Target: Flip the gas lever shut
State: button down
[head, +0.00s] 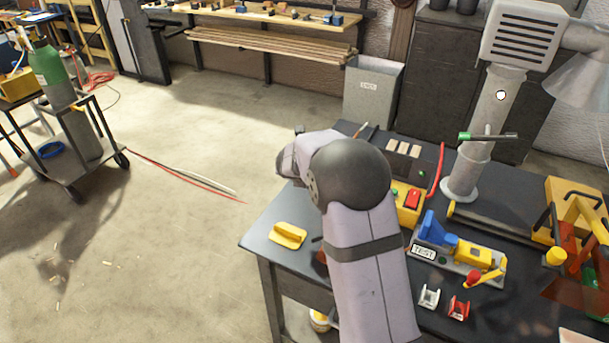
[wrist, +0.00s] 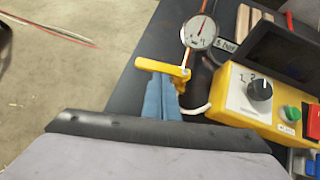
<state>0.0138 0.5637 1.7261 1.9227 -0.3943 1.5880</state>
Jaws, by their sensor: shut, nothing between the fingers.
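A yellow lever (wrist: 163,68) shows in the wrist view, just below a round white pressure gauge (wrist: 200,32); I take it for the gas lever. It lies roughly crosswise in the picture, with its rounded end to the right. My gripper (wrist: 163,88) shows as blue fingers, shut and empty. Their tips are at the lever in the picture; I cannot tell whether they touch it. In the head view my arm hides the lever, the gauge and my fingers.
A yellow control box (wrist: 262,108) with a black knob, a green button and a red switch stands right of the lever. The head view shows a yellow-handled tool (head: 290,236) at the table's left edge and a test fixture (head: 455,252) to the right.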

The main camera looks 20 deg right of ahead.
jog(key=shift+s+a+f+b, duration=0.1)
jog(key=shift+s+a+b, duration=0.35)
jog(key=shift+s, duration=0.05)
jog(key=shift+s+a+b, duration=0.65)
jog(key=shift+s+a, duration=0.2)
jog(key=shift+s, duration=0.1)
jog(key=p+v, duration=0.1)
jog(key=v, duration=0.9)
jog(key=shift+w+a, duration=0.2)
jog(key=shift+a, duration=0.15)
